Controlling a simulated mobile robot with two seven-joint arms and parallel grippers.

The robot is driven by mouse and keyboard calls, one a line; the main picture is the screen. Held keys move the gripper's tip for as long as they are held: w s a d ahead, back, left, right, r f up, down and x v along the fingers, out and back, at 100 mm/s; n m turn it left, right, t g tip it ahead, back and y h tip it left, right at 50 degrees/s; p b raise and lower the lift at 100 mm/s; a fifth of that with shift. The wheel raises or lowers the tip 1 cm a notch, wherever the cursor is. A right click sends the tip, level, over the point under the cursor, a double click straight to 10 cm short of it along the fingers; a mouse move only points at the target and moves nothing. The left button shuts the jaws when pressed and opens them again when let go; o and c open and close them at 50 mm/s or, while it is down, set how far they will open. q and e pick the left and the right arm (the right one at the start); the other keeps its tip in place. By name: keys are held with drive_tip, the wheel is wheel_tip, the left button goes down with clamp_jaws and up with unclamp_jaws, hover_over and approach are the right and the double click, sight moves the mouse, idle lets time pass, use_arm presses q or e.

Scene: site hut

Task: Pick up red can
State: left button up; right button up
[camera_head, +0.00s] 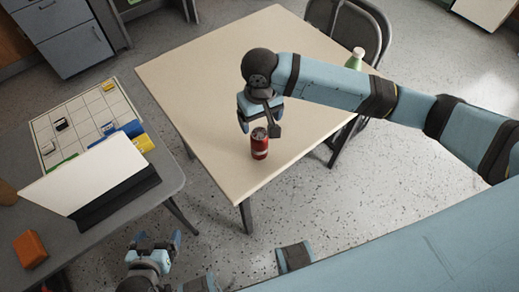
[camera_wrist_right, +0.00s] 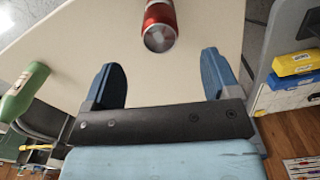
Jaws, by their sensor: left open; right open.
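The red can (camera_head: 260,144) stands upright on the beige table (camera_head: 200,80), near its front corner in the head view. My right gripper (camera_head: 258,124) is open and empty just behind and above the can. In the right wrist view the can (camera_wrist_right: 159,26) lies beyond my open fingertips (camera_wrist_right: 161,68), roughly in line with the gap between them, and is cut off by the top edge. My left gripper (camera_head: 157,240) is open and empty, low at the bottom left, away from the table with the can.
A green bottle (camera_head: 355,58) stands at the table's right edge, by dark chairs (camera_head: 357,27). A grey desk (camera_head: 165,172) at left holds a laptop-like white panel (camera_head: 88,174), a gridded board, blue and yellow boxes (camera_head: 140,141) and an orange block (camera_head: 30,249). The table's left half is clear.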

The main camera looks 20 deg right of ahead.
sight(260, 134)
drive_tip(key=f, duration=1)
drive_tip(key=shift+w+d+f+b, duration=0.1)
drive_tip(key=shift+w+f+b, duration=0.1)
drive_tip(key=shift+f+b, duration=0.2)
drive_tip(key=shift+c, duration=0.4)
drive_tip(key=c, duration=1.1)
